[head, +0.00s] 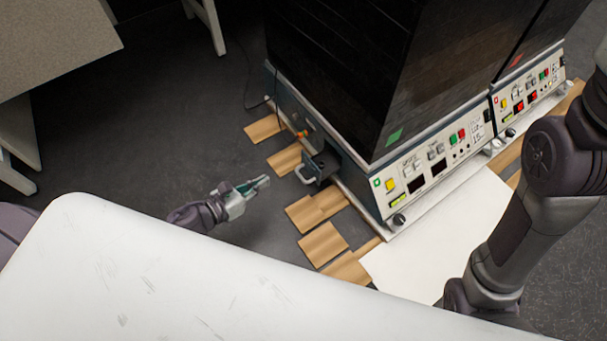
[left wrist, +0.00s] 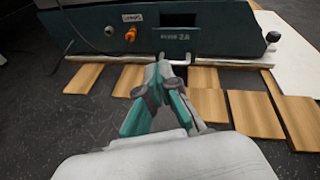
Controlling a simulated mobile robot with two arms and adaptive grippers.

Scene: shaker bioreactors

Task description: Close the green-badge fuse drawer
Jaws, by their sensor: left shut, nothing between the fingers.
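The fuse drawer (head: 318,168) is a dark box with a pale bar handle (head: 304,175), sticking out from the side wall of the near bioreactor. A green badge (head: 394,137) marks this machine's dark hood.
An orange knob (left wrist: 130,34) and a cable sit left of the drawer. Several wooden boards (head: 323,243) lie on the floor along the machine. A second bioreactor (head: 530,85) stands behind to the right. Dark floor (head: 180,130) left of the machine is clear.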

